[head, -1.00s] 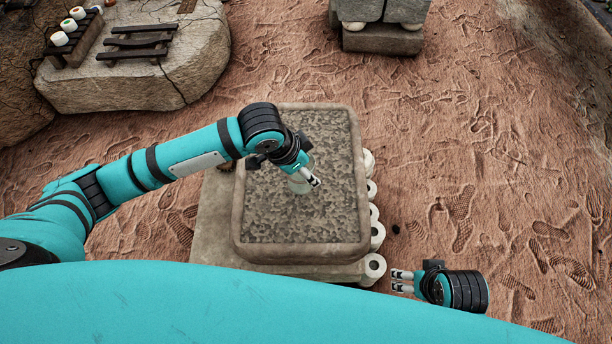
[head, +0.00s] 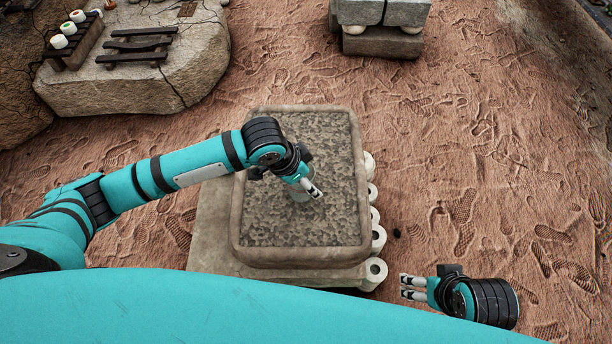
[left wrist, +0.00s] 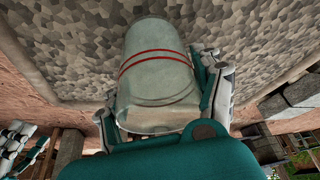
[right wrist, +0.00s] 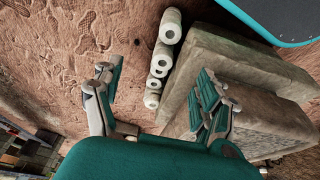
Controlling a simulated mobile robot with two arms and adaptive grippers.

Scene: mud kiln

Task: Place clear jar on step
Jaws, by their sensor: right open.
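The clear jar (left wrist: 158,85) has two red bands and fills the middle of the left wrist view. My left gripper (head: 316,190) has a finger against each side of it. In the head view only a pale part of the jar (head: 301,195) shows beside the gripper, over the rough grey top of the stone block (head: 250,145). I cannot tell whether its base touches the stone. A lower stone ledge (head: 208,235) runs along the block's left side. My right gripper (head: 403,287) is open and empty, right of the block; its spread fingers show in the right wrist view (right wrist: 160,90).
Several white rolls (head: 375,268) line the block's right side. A boulder (head: 125,88) at the back left bears small dark benches (head: 140,45) and white pots (head: 60,41). Another stone block (head: 382,43) stands at the back.

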